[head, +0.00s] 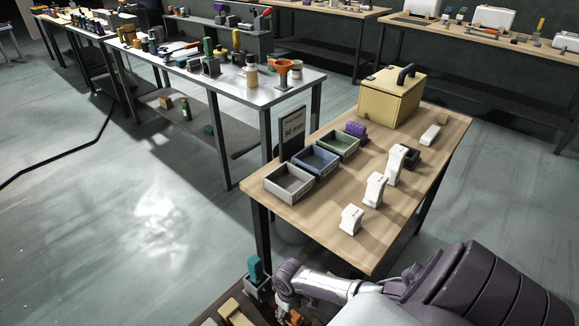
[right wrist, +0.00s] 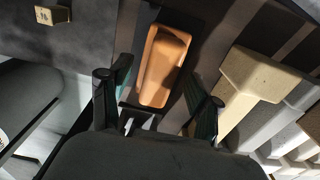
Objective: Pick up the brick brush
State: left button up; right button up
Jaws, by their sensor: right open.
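An orange-brown block with rounded edges, which looks like the brick brush (right wrist: 165,65), lies between the fingers of my right gripper (right wrist: 163,92) in the right wrist view. The fingers are spread, one on each side, with a gap on both sides. In the head view my right gripper (head: 284,302) is low at the bottom edge, with a bit of the orange-brown thing (head: 295,318) beside it. The brush's underside and bristles are hidden. My left gripper is not in view.
A pale block (right wrist: 250,82) stands close to the right finger. A teal object in a grey holder (head: 257,281) is left of my right gripper. The wooden table (head: 330,230) behind bears grey, blue and green trays, white pieces and a yellow box (head: 390,100).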

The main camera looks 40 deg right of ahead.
jog(key=shift+f, duration=0.35)
grip_shut()
notch_tip(320, 180, up, 10)
jog(key=p, duration=0.2)
jog(key=shift+p, duration=0.35)
